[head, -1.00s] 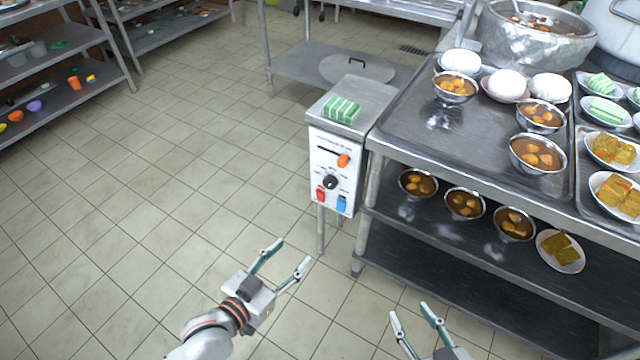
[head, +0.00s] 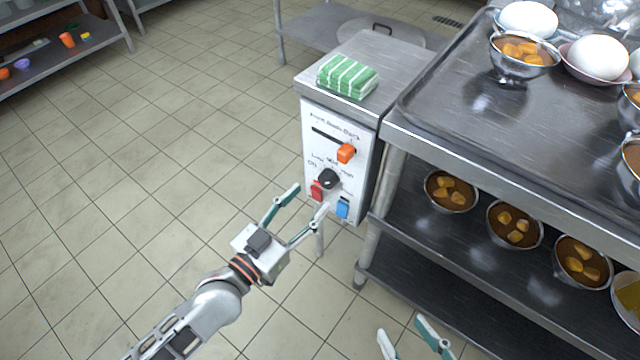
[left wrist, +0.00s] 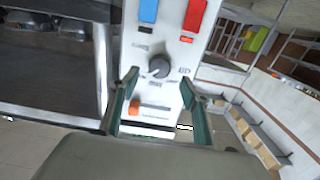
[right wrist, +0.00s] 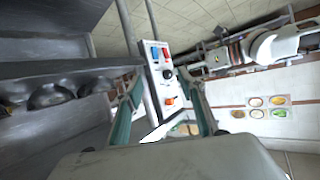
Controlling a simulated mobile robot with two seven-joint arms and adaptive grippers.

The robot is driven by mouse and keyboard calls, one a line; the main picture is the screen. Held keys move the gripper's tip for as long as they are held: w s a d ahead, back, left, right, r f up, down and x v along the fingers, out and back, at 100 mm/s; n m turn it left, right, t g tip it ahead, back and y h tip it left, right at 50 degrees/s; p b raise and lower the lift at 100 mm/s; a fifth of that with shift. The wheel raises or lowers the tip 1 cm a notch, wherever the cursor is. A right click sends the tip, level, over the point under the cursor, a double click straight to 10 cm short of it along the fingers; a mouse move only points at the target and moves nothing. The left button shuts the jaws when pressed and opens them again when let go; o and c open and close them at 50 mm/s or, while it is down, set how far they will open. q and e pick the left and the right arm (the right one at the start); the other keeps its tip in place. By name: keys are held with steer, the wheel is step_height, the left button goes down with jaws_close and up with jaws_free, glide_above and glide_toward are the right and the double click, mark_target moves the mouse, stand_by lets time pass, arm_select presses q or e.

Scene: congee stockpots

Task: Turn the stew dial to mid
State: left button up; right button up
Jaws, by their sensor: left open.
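The stew dial is a black round knob (head: 328,179) on the white control panel (head: 318,134) of a steel cabinet. Its surrounding print includes low, mid and high marks; I cannot tell its exact setting. In the left wrist view the dial (left wrist: 159,67) lies ahead, between the open fingers. My left gripper (head: 305,212) is open and empty, just in front of and below the dial, apart from it as far as I can tell. My right gripper (head: 401,338) is open and empty at the bottom edge, well below the panel; its wrist view shows the dial (right wrist: 167,74) farther off.
An orange slider knob (head: 346,153) sits above the dial. A red switch (head: 317,190) and a blue switch (head: 343,207) sit below it. A green striped cloth (head: 347,77) lies on the cabinet.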

mark_target(325, 184)
arm_select(q)
steer(key=x, duration=0.4)
steer(key=shift+f+b, duration=0.2)
steer(key=shift+b, duration=0.2)
steer(key=shift+x, duration=0.8)
steer(key=shift+r, duration=0.15)
steer(key=c, duration=1.1)
arm_select(e)
steer(key=shift+s+a+f+m, duration=0.15)
steer(key=shift+a+m, duration=0.1)
steer(key=shift+a, duration=0.15)
steer(key=shift+s+a+f+m, duration=0.1)
steer(key=shift+a+f+m, duration=0.05)
steer(key=shift+a+m, duration=0.15)
